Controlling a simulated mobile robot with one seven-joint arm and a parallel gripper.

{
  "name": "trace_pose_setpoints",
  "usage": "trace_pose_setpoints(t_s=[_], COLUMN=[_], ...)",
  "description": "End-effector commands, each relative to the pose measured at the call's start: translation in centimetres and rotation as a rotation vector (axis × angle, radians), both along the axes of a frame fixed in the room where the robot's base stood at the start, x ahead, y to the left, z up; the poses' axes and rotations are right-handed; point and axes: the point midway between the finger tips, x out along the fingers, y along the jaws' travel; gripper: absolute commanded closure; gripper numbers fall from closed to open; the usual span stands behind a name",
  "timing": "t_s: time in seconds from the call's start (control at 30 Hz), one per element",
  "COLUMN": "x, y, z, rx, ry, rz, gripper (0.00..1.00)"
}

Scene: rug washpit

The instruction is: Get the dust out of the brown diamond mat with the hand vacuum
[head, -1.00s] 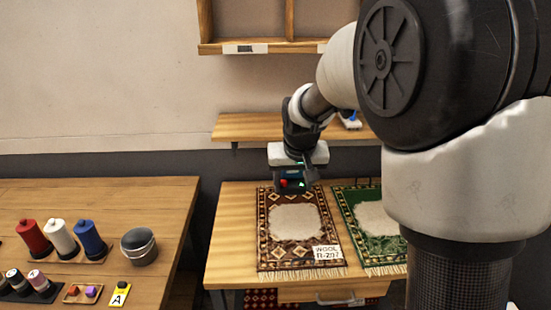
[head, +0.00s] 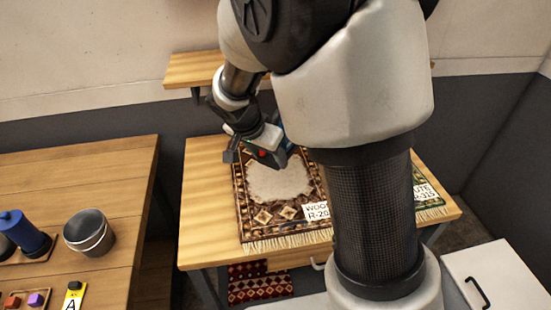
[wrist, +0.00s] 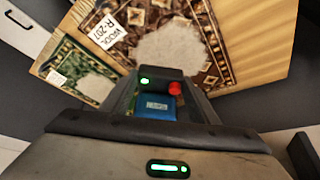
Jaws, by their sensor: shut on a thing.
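The brown diamond mat (head: 318,178) lies flat on the wooden table, with a tag reading WOOL R-207 at its near right corner. A large pale dust patch (head: 278,185) covers its middle; the wrist view shows it too (wrist: 172,45). My gripper (head: 260,148) is shut on the dark hand vacuum (head: 268,156), which has a red button and a blue part (wrist: 157,106). It holds the vacuum at the mat's far end, just beyond the dust patch. I cannot tell whether the vacuum touches the mat.
A green mat (wrist: 72,68) with its own pale patch lies beside the brown one; my arm mostly hides it in the head view. A side table at left holds a bucket (head: 90,232) and a blue spool (head: 22,232). A wall shelf (head: 192,70) is behind.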

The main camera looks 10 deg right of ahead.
Motion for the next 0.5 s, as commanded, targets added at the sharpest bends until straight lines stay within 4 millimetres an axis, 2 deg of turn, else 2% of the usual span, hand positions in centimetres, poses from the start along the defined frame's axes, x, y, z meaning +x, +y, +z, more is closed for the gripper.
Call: trace_pose_setpoints(t_s=[0.03,0.1,0.3,0.5], x=[0.9,1.5,2.0,1.9], y=[0.4,0.8,1.7,2.1], z=[-2.1,-2.7,-3.2,-3.1], rx=[-0.002,-0.002,-0.005,-0.010], ry=[-0.006,-0.009,-0.010,-0.010], rz=[-0.120,-0.292,-0.653,-0.811], gripper=[0.70,0.70,0.70,0.70])
